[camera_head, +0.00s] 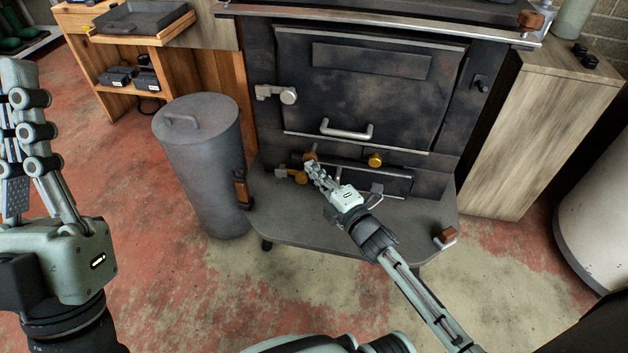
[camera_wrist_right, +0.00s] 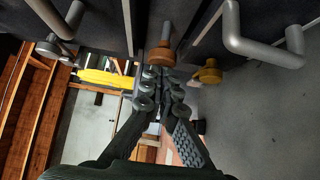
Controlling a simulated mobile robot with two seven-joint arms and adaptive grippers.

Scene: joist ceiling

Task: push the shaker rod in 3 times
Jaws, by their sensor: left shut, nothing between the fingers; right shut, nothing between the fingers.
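The stove's shaker rod ends in a brown knob (camera_head: 310,155) low on the black stove front, left of centre. In the right wrist view the brown knob (camera_wrist_right: 160,56) sits on a grey rod just beyond my fingertips. My right gripper (camera_head: 312,169) is shut and empty, its tips at or very near the knob; I cannot tell whether they touch. It also shows in the right wrist view (camera_wrist_right: 165,80), pointing at the knob. My left gripper (camera_head: 20,85) is shut and empty, raised at the far left, away from the stove.
The stove door handle (camera_head: 346,132) is above. A grey ledge (camera_head: 300,222) juts out below. A lidded metal bin (camera_head: 203,150) stands left; a wooden cabinet (camera_head: 530,135) stands right.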

